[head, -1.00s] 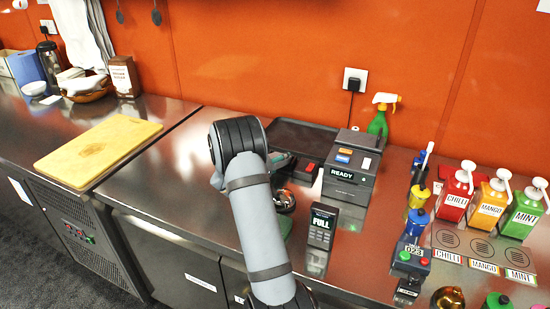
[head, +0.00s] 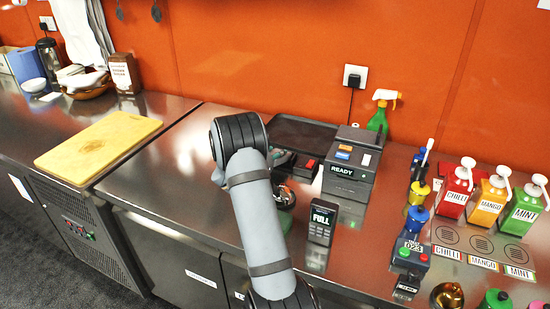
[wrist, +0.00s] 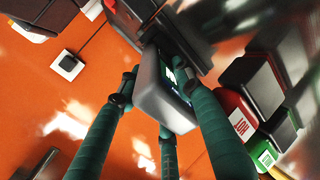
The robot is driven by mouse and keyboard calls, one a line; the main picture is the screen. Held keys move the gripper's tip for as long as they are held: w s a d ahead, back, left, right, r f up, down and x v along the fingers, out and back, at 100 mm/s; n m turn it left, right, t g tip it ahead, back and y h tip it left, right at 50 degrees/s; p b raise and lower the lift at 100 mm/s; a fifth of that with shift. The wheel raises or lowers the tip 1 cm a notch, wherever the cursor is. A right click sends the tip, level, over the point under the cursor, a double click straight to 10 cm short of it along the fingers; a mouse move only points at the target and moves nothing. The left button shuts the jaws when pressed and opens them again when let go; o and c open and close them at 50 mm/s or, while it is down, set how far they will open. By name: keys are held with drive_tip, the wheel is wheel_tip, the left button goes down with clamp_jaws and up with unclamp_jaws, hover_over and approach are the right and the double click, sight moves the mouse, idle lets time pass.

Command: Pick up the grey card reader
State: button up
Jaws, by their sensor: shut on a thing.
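In the wrist view the grey card reader (wrist: 160,98) sits between the teal fingers of my gripper (wrist: 154,80). It has a pale grey shell and a dark face with a small lit screen. The fingers are shut on it, touching its sides. It is tilted in that view, and I cannot tell whether it is clear of the counter. In the head view my arm hides most of the gripper and the held reader.
A dark handheld unit marked FULL (head: 321,222) stands right of my arm. Behind it are a READY machine (head: 350,172) and a black tray (head: 300,132). Pump bottles (head: 492,205) stand at the right. A cutting board (head: 100,148) lies left.

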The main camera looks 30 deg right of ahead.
clamp_jaws()
drive_tip(key=shift+r, duration=0.1)
